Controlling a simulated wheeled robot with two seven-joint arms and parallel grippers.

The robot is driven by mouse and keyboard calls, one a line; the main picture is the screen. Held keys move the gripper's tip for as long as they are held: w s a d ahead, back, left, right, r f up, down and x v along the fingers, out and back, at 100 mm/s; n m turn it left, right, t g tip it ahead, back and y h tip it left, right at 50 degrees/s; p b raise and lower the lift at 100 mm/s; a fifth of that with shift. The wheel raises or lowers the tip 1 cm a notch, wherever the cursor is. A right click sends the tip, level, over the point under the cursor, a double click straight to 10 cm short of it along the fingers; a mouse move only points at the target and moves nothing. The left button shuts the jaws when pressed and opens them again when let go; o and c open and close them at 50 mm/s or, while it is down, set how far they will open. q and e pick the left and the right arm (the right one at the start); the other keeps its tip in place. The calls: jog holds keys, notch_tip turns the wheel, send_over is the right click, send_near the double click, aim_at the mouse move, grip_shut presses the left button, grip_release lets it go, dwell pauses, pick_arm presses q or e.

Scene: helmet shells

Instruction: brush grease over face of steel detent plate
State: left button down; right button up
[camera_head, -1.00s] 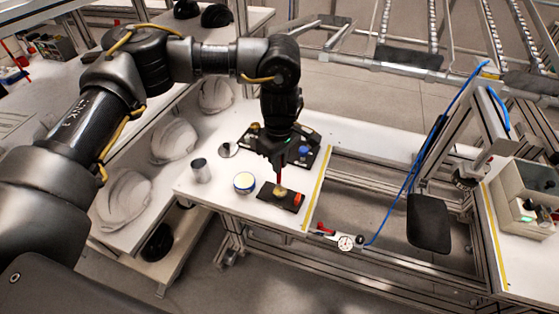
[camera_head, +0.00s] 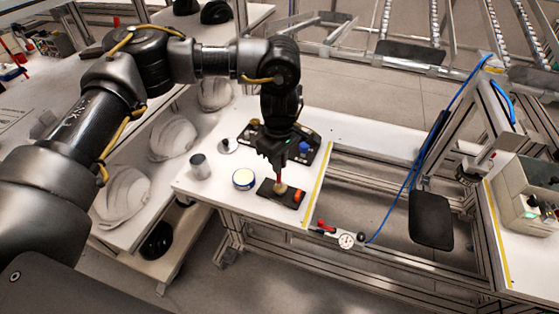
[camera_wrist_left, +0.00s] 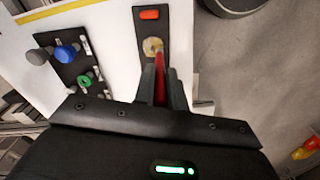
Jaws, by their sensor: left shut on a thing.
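My left gripper (camera_head: 277,163) points down over the white bench and is shut on a red-handled brush (camera_head: 279,182). The red handle also shows between the fingers in the left wrist view (camera_wrist_left: 159,75). Below it lies a dark rectangular plate (camera_head: 268,191) with an orange-red block (camera_head: 299,195) at one end. A tan round patch (camera_wrist_left: 152,47) sits at the brush's lower end on the plate. I cannot tell whether it is bristles or part of the plate's face. An open tin with pale contents (camera_head: 243,179) stands left of the plate. My right gripper is not in view.
A metal cup (camera_head: 200,166) and a small round disc (camera_head: 228,146) stand left on the bench. A dark tray with blue and green knobs (camera_head: 306,148) lies behind the gripper. White helmet shells (camera_head: 172,138) line a shelf at left. A gauge (camera_head: 346,241) sits beyond the bench edge.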

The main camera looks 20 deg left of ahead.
pick_arm(q)
jog(key=shift+f+b, duration=0.4)
jog(key=shift+f, duration=0.15)
jog(key=shift+d+r, duration=0.1)
jog(key=shift+d, duration=0.25)
jog(key=shift+w+d, duration=0.25)
jog(key=shift+w, duration=0.1)
jog(key=shift+w+d+b, duration=0.1)
jog(key=shift+w+b, duration=0.15)
jog(key=shift+b, duration=0.1)
dwell(0.3)
jog(key=shift+w, duration=0.15)
jog(key=shift+w, duration=0.2)
jog(key=shift+w+a, duration=0.25)
jog(key=shift+a, duration=0.05)
jog(key=shift+a, duration=0.15)
